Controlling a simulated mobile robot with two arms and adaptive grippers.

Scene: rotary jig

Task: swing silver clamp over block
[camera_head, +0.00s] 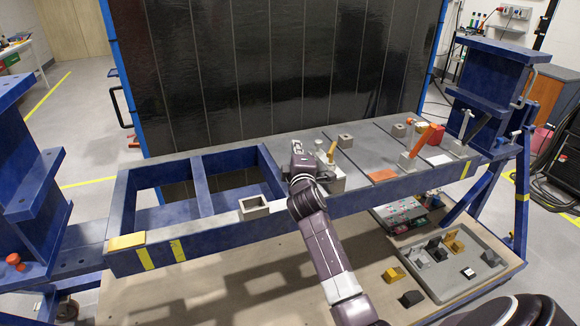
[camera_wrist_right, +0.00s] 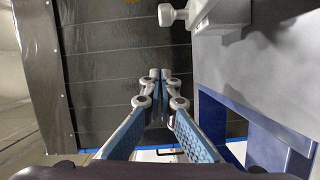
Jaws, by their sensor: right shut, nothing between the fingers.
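A silver-grey clamp (camera_head: 466,124) with its lever raised and tilted stands at the right end of the blue jig frame in the head view. Grey blocks sit on the grey plate, one near the middle (camera_head: 345,141) and one farther right (camera_head: 398,130). My right gripper (camera_head: 302,150) is at the left end of the plate, far left of that clamp. In the wrist view its fingertips (camera_wrist_right: 160,75) are together with nothing between them. A grey round-ended knob (camera_wrist_right: 168,14) on a grey body shows beyond the fingers. My left gripper is not in view.
An orange lever clamp (camera_head: 420,141) and a yellow lever (camera_head: 332,151) stand on the jig. A grey tray (camera_head: 462,284) with small parts lies on the lower board. The frame's left bays are open. A dark panel (camera_head: 270,70) rises behind.

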